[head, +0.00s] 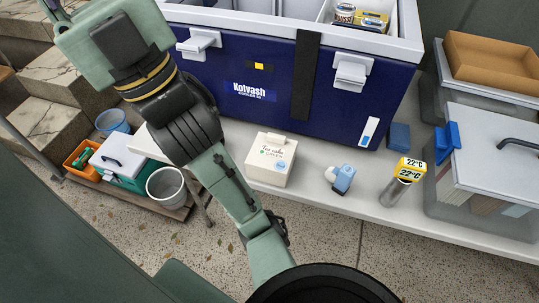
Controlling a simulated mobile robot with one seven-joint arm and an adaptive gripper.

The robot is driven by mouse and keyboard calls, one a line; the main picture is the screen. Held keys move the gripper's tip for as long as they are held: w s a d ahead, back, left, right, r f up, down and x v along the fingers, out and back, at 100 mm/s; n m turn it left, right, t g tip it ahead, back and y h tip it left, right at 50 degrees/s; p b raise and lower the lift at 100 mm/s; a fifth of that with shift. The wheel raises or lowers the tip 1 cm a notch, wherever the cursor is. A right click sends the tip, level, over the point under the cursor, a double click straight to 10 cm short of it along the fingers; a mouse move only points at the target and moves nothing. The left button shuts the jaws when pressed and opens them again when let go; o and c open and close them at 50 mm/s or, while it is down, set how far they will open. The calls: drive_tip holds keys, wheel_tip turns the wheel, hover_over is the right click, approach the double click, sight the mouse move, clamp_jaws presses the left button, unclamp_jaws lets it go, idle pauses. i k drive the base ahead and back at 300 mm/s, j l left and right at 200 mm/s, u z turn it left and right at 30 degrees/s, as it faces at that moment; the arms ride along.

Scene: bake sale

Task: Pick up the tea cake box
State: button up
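The tea cake box (268,174) is a small cream carton with a flat top, a small raised tab at its top edge, the words "Tea cake" on its front and a blue round mark. It stands upright on the pale table (318,190), in front of the blue cooler and just right of my arm. Its front and top show clearly. My arm rises from the bottom middle to the upper left. My gripper is not in view, so its state does not show.
A large blue cooler (235,75) with white latches stands behind the box. A low shelf at left holds an orange tub (82,160) and a bucket (168,188).

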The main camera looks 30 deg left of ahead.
sight(271, 159)
drive_tip(key=k+l+u, duration=0.15)
drive_tip(key=l+u, duration=0.2)
drive_tip(key=k+l+u, duration=0.2)
drive_tip(key=u, duration=0.15)
drive_tip(key=k+l+u, duration=0.15)
drive_tip(key=u, duration=0.2)
drive_tip(key=k, duration=0.1)
